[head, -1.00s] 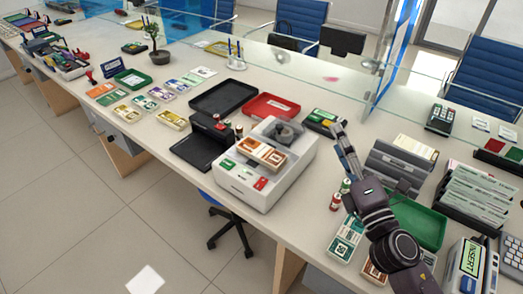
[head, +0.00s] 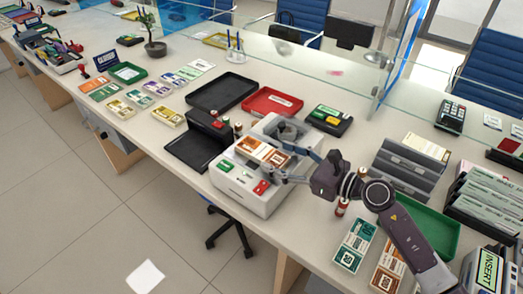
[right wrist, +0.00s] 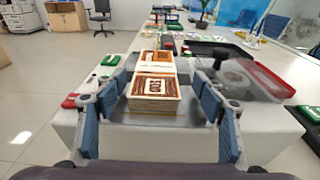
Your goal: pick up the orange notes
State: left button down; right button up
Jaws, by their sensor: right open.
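A stack of orange and brown notes (head: 263,153) lies on top of the white counting machine (head: 240,190) in the head view. A pale band seems to cross its middle. In the right wrist view the stack (right wrist: 153,87) lies lengthwise between the fingers, its brown printed end nearest. My right gripper (head: 283,165) is open at the near right end of the stack, with fingers on both sides and gaps visible in the right wrist view. Flat orange notes (head: 104,92) also lie far left on the counter. My left gripper is not in view.
A black tray (head: 222,92) and a red tray (head: 272,102) stand behind the machine. A small potted tree (head: 155,48) is at the back. More notes (head: 354,246) and a green tray (head: 437,232) lie to the right. A glass screen runs along the counter's back.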

aim_at(263, 152)
jog(key=x, duration=0.2)
jog(key=p+x, duration=0.1)
jog(key=x, duration=0.2)
jog(key=shift+s+a+r, duration=0.15)
jog(key=shift+a, duration=0.4)
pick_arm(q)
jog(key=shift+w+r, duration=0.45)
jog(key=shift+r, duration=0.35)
pick_arm(e)
jog(key=c, duration=1.3)
